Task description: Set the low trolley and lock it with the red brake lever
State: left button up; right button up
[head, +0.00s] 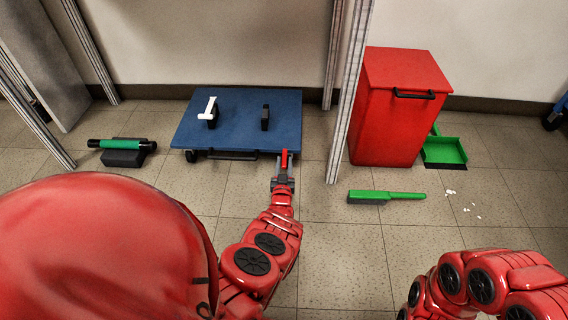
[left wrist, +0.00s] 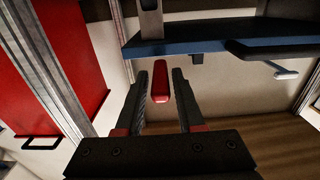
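The low trolley (head: 240,135) has a flat blue deck with two black blocks on top and stands on the floor between the metal posts. A white bracket-like piece sits at its left block. The red brake lever (head: 284,158) sticks out from the deck's front edge, right of centre. My left gripper (head: 284,180) is just in front of it. In the left wrist view the lever (left wrist: 160,82) shows between the two open fingers (left wrist: 161,90), with narrow gaps on both sides. The blue deck (left wrist: 195,40) shows above. My right gripper is out of view; only its arm shows.
A red bin (head: 392,115) stands right of the metal post (head: 345,95), with a green dustpan (head: 443,151) beside it. A green brush (head: 385,196) and white bits (head: 467,208) lie on the floor. A green roller on a black block (head: 122,152) lies left.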

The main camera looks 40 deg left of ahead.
pick_arm(q)
grip_shut()
dwell(1.1)
